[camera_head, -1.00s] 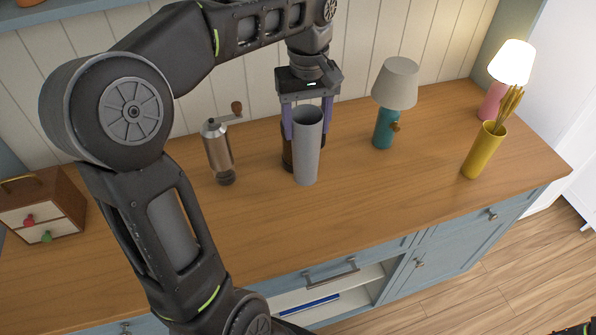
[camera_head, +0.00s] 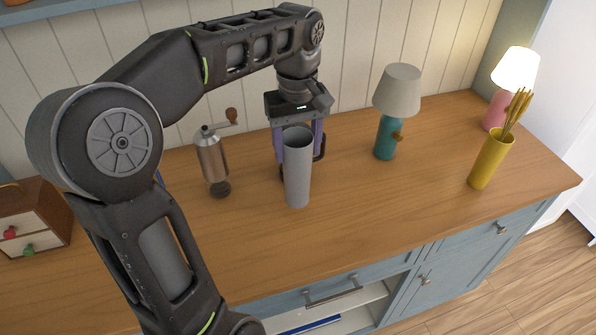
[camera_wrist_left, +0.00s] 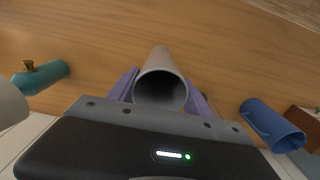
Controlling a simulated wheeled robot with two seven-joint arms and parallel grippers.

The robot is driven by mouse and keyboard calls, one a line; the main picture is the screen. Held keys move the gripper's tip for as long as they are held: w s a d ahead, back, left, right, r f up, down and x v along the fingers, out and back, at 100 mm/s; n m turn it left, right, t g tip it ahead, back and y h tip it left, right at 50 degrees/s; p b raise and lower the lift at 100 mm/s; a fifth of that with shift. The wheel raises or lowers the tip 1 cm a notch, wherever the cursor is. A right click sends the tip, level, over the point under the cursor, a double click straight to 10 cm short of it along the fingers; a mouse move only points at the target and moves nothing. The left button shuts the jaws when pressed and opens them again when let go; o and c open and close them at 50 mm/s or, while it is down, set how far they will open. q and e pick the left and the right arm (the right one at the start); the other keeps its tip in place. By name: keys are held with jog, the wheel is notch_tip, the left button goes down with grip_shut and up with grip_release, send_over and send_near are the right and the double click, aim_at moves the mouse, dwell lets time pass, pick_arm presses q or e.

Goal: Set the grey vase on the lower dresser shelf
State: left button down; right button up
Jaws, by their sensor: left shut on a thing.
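The grey vase (camera_head: 297,182) is a tall, plain cylinder, upright at the middle of the wooden counter in the head view. My left gripper (camera_head: 299,153) points down with its purple fingers on either side of the vase's upper part, shut on it. Whether the vase's base touches the counter I cannot tell. In the left wrist view the vase (camera_wrist_left: 161,88) shows its open mouth between the fingers (camera_wrist_left: 161,95). The dresser's open white shelf (camera_head: 362,308) shows at the lower edge of the head view, partly cut off. My right gripper is out of view.
A coffee grinder (camera_head: 212,163) stands left of the vase, a teal lamp (camera_head: 388,135) right. A dark handled object (camera_head: 321,152) is mostly hidden behind the vase. A yellow vase (camera_head: 489,160) and lit pink lamp (camera_head: 494,112) stand far right. The front counter is clear.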

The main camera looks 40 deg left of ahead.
aim_at(297, 171)
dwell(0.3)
pick_arm(q)
notch_tip(297, 171, down, 4)
jog(key=shift+r, duration=0.15)
jog(key=shift+f, duration=0.2)
jog(key=shift+c, duration=2.2)
grip_release()
